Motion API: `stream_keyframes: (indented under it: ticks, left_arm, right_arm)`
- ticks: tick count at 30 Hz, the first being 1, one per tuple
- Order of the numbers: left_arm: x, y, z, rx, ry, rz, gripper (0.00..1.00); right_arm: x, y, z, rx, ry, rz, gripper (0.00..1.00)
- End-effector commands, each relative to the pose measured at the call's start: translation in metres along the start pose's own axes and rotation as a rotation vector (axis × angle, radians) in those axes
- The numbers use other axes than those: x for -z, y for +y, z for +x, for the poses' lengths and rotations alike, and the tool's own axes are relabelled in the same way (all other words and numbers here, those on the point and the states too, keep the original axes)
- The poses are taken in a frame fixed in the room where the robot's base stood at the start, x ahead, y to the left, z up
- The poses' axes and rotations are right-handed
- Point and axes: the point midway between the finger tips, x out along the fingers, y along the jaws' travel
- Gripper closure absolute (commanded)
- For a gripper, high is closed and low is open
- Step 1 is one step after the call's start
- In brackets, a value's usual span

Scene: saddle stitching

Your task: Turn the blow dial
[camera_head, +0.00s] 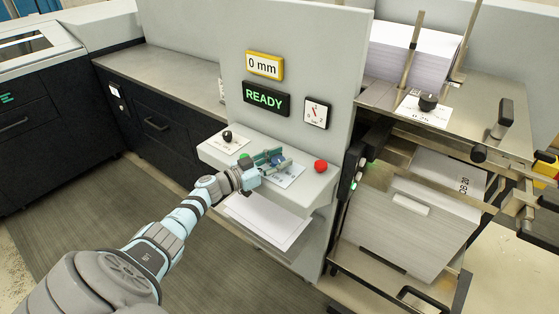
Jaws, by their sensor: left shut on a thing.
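My left gripper (277,163) reaches in from the lower left to the console shelf. It is shut on a dial over the middle white plate (291,176). The gripper hides most of that dial, and the label is too small to read. A black knob on another white plate (227,136) stands to the left on the shelf. A third black knob (428,102) sits on a plate on the metal table at the right. A round-scale gauge (316,113) with a needle hangs on the grey panel above the shelf. My right gripper is not in view.
A red button (320,166) sits right of the gripper and a green button (244,157) just left of it. Displays read "0 mm" (264,65) and "READY" (266,98). Paper lies under the shelf (268,222). A paper stack (410,57) and metal bars stand at the right.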

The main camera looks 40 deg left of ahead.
Motion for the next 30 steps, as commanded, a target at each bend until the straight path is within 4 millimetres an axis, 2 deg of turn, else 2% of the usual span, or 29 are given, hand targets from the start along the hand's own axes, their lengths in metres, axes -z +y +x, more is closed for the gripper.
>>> stream_keyframes:
  ticks: [1, 6, 20, 21, 24, 30]
  left_arm:
    - [-0.0014, -0.0015, 0.0010, -0.017, 0.005, 0.002, 0.94]
    - [-0.0007, -0.0008, 0.0004, -0.065, 0.002, 0.000, 0.94]
    - [-0.0011, 0.0001, -0.0007, -0.081, -0.004, -0.003, 0.94]
    - [-0.0012, 0.0001, -0.0008, -0.081, -0.004, -0.003, 0.61]
    - [-0.0012, 0.0002, -0.0006, -0.081, -0.004, -0.002, 0.45]
    - [-0.0011, 0.0007, 0.0000, -0.082, -0.004, -0.002, 0.45]
  right_arm:
    - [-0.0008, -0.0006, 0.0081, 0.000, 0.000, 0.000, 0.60]
    - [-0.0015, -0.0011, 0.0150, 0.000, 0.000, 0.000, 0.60]
    - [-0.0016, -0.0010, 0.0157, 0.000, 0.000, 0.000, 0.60]
    - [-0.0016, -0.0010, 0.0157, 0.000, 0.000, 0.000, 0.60]
    - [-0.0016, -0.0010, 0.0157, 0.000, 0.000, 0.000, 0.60]
    - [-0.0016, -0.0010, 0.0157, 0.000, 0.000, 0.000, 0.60]
